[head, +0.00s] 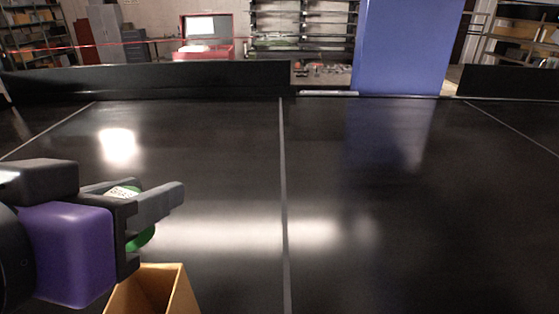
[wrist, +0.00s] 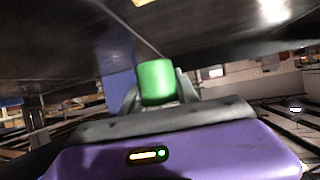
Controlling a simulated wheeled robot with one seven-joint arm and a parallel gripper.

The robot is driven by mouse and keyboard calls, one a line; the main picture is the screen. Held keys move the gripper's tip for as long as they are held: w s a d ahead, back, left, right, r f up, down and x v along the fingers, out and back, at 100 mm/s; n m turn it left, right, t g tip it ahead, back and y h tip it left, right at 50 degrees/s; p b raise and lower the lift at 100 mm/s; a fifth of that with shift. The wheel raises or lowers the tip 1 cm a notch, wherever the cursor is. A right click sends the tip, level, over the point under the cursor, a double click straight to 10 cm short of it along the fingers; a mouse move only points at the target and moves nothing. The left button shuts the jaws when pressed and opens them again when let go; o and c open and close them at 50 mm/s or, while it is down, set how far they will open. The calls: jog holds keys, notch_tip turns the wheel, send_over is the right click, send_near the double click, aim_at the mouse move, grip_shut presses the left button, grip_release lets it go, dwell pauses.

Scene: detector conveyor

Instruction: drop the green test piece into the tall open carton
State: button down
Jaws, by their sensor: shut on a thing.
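The green test piece (head: 139,238) is held between the fingers of my gripper (head: 150,204), at the lower left of the head view. A pale label with lettering shows on its top; the fingers hide part of it. In the wrist view the green piece (wrist: 156,82) sits between the two fingertips. The tall open carton (head: 176,288) is tan, at the bottom edge of the head view, with its lower part cut off. My gripper is shut on the piece, which appears above and slightly left of the carton's opening in the picture.
A wide dark glossy surface (head: 400,220) with thin pale lines fills the middle and is clear. A low black barrier (head: 150,80) runs along its back left. Behind stand a blue pillar (head: 405,45), a red case (head: 206,40) and shelves (head: 303,30).

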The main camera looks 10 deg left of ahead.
jog(key=shift+a+f+b, duration=0.1)
jog(key=shift+f+b, duration=0.3)
jog(key=shift+f, duration=2.45)
jog(key=c, duration=0.8)
grip_release()
jog(key=shift+c, duration=0.2)
jog(key=shift+s, duration=0.15)
jog(key=b+v, duration=0.2)
jog(key=v, duration=0.5)
jog(key=shift+s+r, duration=0.2)
jog(key=shift+s, duration=0.05)
